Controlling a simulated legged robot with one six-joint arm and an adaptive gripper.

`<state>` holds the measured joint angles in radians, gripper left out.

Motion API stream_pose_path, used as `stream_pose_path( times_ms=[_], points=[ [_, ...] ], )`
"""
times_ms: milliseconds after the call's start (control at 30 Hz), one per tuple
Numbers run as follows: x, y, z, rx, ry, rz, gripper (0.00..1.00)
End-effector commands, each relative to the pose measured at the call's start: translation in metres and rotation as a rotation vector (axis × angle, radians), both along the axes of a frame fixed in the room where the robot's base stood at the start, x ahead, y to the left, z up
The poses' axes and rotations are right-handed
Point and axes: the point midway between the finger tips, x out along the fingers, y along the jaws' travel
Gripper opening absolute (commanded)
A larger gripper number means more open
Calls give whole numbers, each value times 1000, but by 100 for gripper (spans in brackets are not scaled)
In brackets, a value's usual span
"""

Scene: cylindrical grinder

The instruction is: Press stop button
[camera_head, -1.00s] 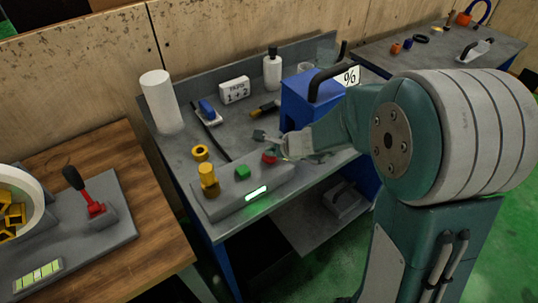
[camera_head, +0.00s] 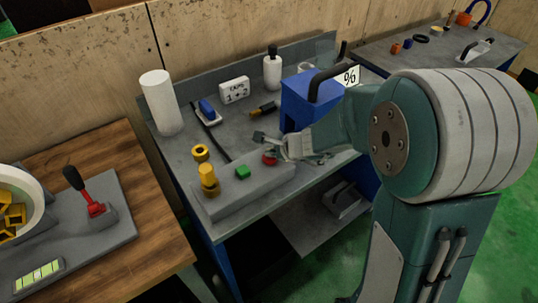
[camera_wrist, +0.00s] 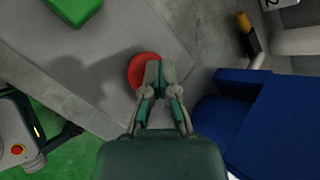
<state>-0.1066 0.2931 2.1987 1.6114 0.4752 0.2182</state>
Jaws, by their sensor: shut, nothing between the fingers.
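The red stop button (camera_head: 269,158) sits on the right part of a grey control box (camera_head: 228,200) on the middle bench. A green button (camera_head: 243,172) is to its left on the same box. In the wrist view the red button (camera_wrist: 141,70) is a round disc, partly covered by my fingertips. My gripper (camera_head: 268,145) is shut and empty, its tips over or against the red button; the wrist view also shows the closed fingers (camera_wrist: 159,72). I cannot tell how far the button is pressed in. The box's front light is dark.
A blue box (camera_head: 303,105) with a black handle stands close behind my gripper. A yellow cylinder (camera_head: 207,174) stands at the control box's left end, with a yellow ring (camera_head: 200,153) behind it. A white roll (camera_head: 160,101) is at the back left.

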Motion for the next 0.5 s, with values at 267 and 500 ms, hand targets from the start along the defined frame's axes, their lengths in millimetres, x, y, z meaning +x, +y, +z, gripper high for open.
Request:
stream_pose_path(
  times_ms=[267,500],
  points=[
    [0,0,15,-1,-2,1,0],
    [0,0,17,0,0,0,0]
  ],
)
